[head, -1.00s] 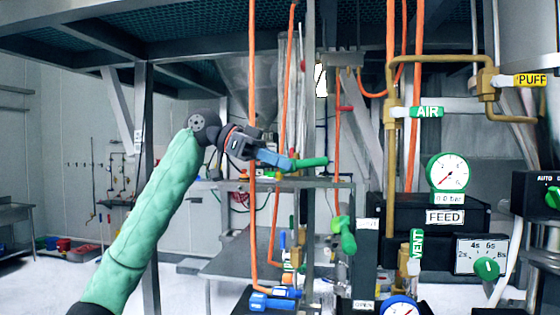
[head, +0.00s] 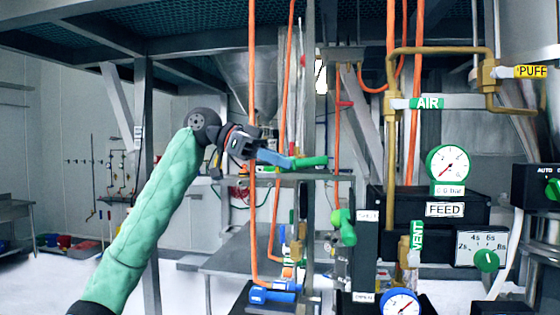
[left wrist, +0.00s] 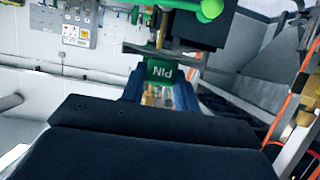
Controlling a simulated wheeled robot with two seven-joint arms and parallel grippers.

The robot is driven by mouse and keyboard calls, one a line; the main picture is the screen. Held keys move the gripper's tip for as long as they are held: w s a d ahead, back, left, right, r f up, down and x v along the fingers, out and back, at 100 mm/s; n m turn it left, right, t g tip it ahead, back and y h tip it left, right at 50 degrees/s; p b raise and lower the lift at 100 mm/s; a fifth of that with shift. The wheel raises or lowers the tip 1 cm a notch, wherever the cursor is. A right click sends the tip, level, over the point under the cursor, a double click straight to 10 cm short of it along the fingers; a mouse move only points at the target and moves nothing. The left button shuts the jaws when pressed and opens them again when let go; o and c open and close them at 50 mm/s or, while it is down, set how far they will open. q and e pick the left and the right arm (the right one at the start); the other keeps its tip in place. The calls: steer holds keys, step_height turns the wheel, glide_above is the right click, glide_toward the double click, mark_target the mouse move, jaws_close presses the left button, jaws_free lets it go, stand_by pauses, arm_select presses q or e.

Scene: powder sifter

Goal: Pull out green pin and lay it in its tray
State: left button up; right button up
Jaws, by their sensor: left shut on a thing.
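My left gripper (head: 282,160) is at mid-height near the grey frame. Its blue fingers are shut on the green pin (head: 311,162), which points right, level with the small metal shelf. In the left wrist view the green face marked PIN (left wrist: 163,72) sits between the blue fingers of the left gripper (left wrist: 160,88). Whether the pin's far end is still in a hole is hidden. I cannot pick out the pin's tray. My right gripper is not in view.
A grey post (head: 309,100) and orange hoses (head: 252,120) stand close to the left gripper. A green-handled valve (head: 343,226) is below right. A blue-ended part (head: 271,296) is at the bottom. Gauges and the FEED panel (head: 445,210) are at right. A metal table (head: 235,250) lies behind.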

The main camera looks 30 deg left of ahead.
arm_select(q)
steer(key=shift+f, duration=0.15)
steer(key=o, duration=1.1)
steer(key=b+v, duration=0.4)
steer(key=v, duration=0.3)
steer(key=shift+s+a, duration=0.1)
steer(key=shift+a, duration=0.25)
